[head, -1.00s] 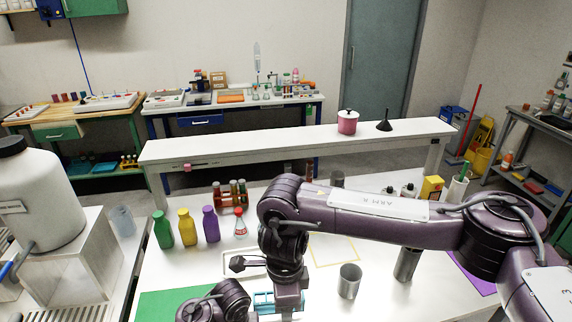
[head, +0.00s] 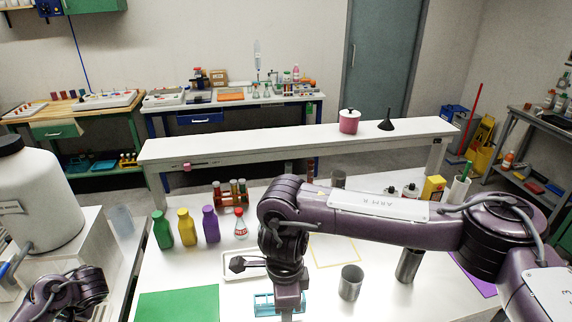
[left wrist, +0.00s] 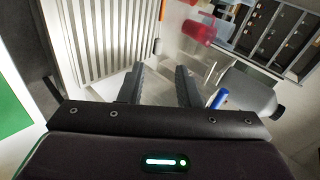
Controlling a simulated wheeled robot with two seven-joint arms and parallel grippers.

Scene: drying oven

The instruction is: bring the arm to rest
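My left arm (head: 68,296) shows at the lower left in the head view, by the white stand; its gripper is outside that view. In the left wrist view my left gripper (left wrist: 158,82) has its two fingers apart, with nothing between them. My right arm (head: 370,216) reaches in from the right across the white table, and its wrist (head: 287,285) points down near the bottom edge. The right gripper's fingers are cut off or hidden there. A blue rack (head: 264,304) lies beside that wrist, partly hidden.
Green, yellow and purple bottles (head: 184,228) stand left of my right wrist. A metal beaker (head: 350,283) and a metal cylinder (head: 409,265) stand to its right. A green mat (head: 178,305) lies clear at the front. A white container (head: 36,200) stands at the left. A ribbed surface (left wrist: 98,40) shows in the wrist view.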

